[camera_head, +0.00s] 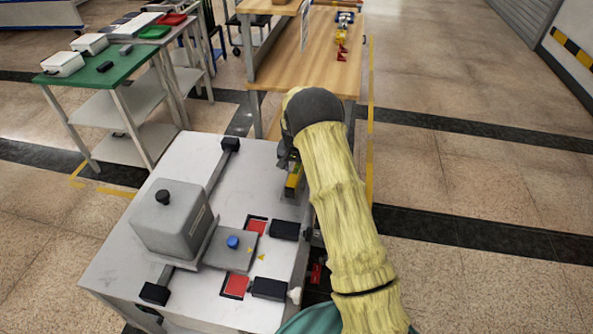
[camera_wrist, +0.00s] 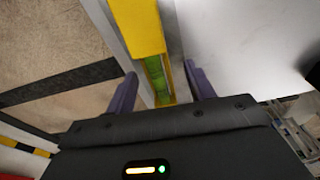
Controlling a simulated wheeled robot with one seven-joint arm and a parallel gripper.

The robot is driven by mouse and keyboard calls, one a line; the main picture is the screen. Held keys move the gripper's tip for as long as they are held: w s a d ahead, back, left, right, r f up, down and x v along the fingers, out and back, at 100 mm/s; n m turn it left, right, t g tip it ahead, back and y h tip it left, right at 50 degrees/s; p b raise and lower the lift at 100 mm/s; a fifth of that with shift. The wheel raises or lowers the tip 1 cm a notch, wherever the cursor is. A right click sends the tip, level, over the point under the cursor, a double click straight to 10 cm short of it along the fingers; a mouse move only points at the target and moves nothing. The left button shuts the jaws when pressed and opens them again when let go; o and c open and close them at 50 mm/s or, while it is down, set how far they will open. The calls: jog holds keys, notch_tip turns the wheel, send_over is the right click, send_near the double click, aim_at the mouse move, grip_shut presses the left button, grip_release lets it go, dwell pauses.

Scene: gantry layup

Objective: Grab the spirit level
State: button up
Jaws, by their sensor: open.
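The spirit level (camera_wrist: 137,26) is a yellow bar with a green vial section, seen in the wrist view along the edge of a white surface. It runs between the two purple fingers of my gripper (camera_wrist: 161,80), which stand apart on either side of it. In the head view a short yellow part of the level (camera_head: 293,181) shows at the right edge of the white table (camera_head: 185,150). My gripper (camera_head: 287,160) is just above it there, mostly hidden by my arm. I cannot tell whether the fingers touch the level.
On the white table stand a grey box (camera_head: 172,222) with a black knob, a grey plate with a blue knob (camera_head: 232,241), black blocks (camera_head: 285,230) and red patches. A green-topped table (camera_head: 98,70) is at the back left. A wooden bench (camera_head: 325,60) stands beyond. Floor at right is clear.

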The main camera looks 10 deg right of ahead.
aim_at(297, 165)
jog(key=shift+d, duration=0.1)
jog(key=shift+r, duration=0.1)
grip_shut()
dwell(0.3)
notch_tip(297, 165, up, 10)
jog(key=shift+b, duration=0.55)
jog(key=shift+w, duration=0.1)
